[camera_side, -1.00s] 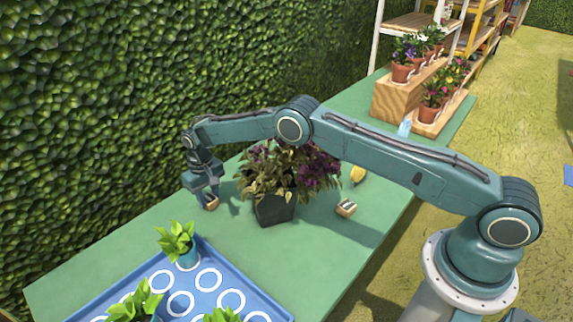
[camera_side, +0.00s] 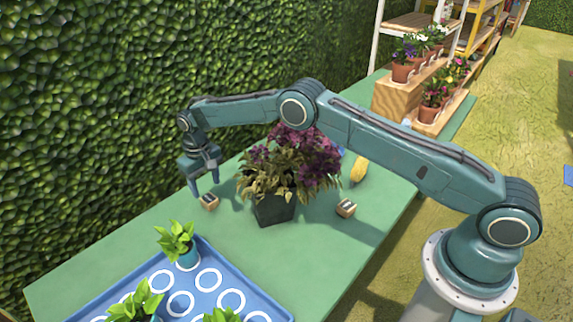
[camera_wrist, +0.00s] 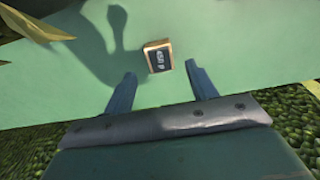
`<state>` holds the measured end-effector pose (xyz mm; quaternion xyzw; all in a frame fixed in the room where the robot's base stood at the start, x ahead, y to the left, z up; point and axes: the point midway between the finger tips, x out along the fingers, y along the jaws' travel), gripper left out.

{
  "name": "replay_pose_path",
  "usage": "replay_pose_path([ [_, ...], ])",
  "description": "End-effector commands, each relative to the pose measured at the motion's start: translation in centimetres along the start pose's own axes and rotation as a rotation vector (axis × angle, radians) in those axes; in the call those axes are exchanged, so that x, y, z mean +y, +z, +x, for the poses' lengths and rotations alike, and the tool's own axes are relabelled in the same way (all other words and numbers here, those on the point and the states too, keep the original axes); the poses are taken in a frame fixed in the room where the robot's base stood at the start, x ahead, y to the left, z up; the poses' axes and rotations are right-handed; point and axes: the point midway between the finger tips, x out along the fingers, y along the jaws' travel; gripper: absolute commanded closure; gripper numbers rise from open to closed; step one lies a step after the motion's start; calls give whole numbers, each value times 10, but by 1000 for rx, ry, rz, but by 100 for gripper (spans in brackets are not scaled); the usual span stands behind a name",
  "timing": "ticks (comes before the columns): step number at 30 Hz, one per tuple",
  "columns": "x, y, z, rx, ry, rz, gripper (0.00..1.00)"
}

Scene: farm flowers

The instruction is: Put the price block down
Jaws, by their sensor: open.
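A price block (camera_side: 209,201), small and wooden with a dark face, rests on the green table left of the potted plant. It also shows in the wrist view (camera_wrist: 158,56), where light marks show on its dark face. My gripper (camera_side: 204,189) is open and empty just above the block. In the wrist view my two fingertips (camera_wrist: 160,80) are apart, and the block lies beyond them, roughly in line with the gap. A second similar block (camera_side: 346,208) sits on the table right of the plant.
A large purple-leaved plant in a dark pot (camera_side: 272,208) stands close right of my gripper. A blue tray (camera_side: 255,300) with ring marks and small green plants is in front. A yellow object (camera_side: 359,169) lies behind the plant. A leafy hedge (camera_side: 90,120) borders the table's left.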

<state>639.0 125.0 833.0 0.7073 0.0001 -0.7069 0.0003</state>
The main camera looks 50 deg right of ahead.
Motion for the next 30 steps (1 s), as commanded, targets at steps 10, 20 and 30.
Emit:
replay_pose_path([
  [10,0,0,-55,3,0,0,43],
  [20,0,0,-73,1,0,0,43],
  [30,0,0,-72,0,0,0,43],
])
